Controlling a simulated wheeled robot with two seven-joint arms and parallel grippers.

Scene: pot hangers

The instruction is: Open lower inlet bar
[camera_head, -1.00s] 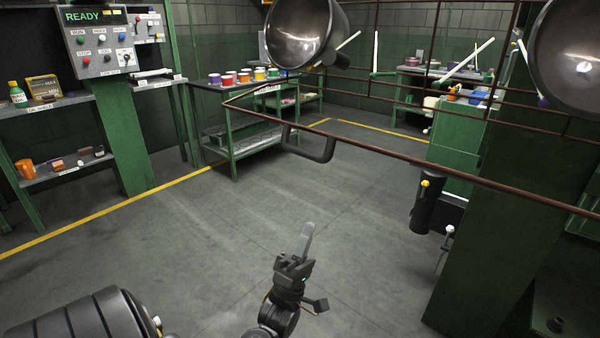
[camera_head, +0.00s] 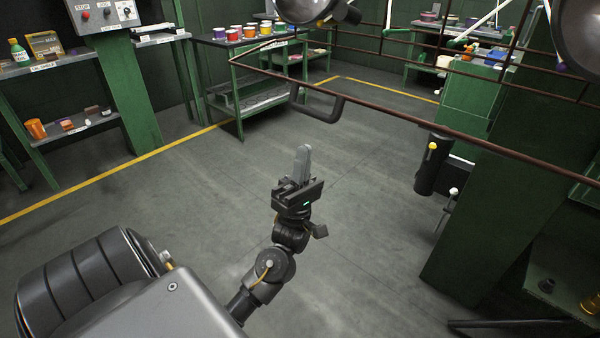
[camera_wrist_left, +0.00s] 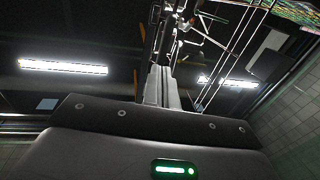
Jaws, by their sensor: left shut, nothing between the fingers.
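The brown lower inlet bar (camera_head: 410,120) runs across the head view, from a corner at the upper left down to the right. A dark U-shaped handle (camera_head: 335,110) hangs below its left part. My left gripper (camera_head: 304,152) is shut and empty, its grey fingers pointing up in the picture. It appears just below the handle there, with floor showing between them. In the left wrist view its fingers (camera_wrist_left: 160,85) are together, with thin rails beyond them. My right gripper is not in view.
A green post (camera_head: 500,210) stands at the right, with a black cylinder with a yellow knob (camera_head: 430,170) beside it. Dark round pots (camera_head: 305,10) hang above. Green shelves with paint pots (camera_head: 245,85) stand behind. The floor (camera_head: 200,200) is clear.

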